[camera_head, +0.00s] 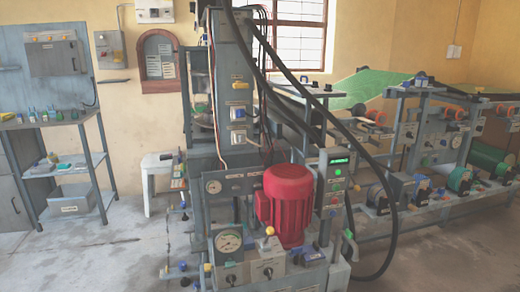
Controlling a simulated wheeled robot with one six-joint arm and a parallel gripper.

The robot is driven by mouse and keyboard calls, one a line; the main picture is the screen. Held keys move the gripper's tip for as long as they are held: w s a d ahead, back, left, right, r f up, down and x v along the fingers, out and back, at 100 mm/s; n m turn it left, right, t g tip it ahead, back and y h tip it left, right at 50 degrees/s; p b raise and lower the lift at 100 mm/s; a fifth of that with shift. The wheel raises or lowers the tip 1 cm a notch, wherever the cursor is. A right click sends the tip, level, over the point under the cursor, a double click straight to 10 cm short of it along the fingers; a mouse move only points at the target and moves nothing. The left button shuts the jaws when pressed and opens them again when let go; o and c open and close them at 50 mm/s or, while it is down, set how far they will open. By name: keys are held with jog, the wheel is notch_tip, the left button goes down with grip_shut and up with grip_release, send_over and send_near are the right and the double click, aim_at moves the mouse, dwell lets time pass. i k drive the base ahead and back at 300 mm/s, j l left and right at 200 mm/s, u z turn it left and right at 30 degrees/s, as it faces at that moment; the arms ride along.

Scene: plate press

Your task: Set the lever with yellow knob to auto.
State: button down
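The plate press (236,150) stands in the middle of the head view. A small yellow ball knob (269,231) stands up in front of the red motor (286,205), above a grey box with dark rotary switches (267,271). Another small yellow knob (207,267) sits low at the left front of the press. A yellow part (239,85) is on the upper column. I cannot tell which of these is the task's lever; position labels are too small to read. My gripper is not in view.
A round gauge (228,242) is left of the motor. A control box with a green display (334,180) stands to its right. Thick black hoses (385,235) loop down on the right. A shelf (70,165) stands at left. Grey floor (120,250) is clear at front left.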

aim_at(270, 231)
jog(key=i+l+u, duration=0.1)
jog(key=i+u, duration=0.15)
jog(key=i, duration=0.25)
jog(key=i+l+u, duration=0.25)
jog(key=i, duration=0.25)
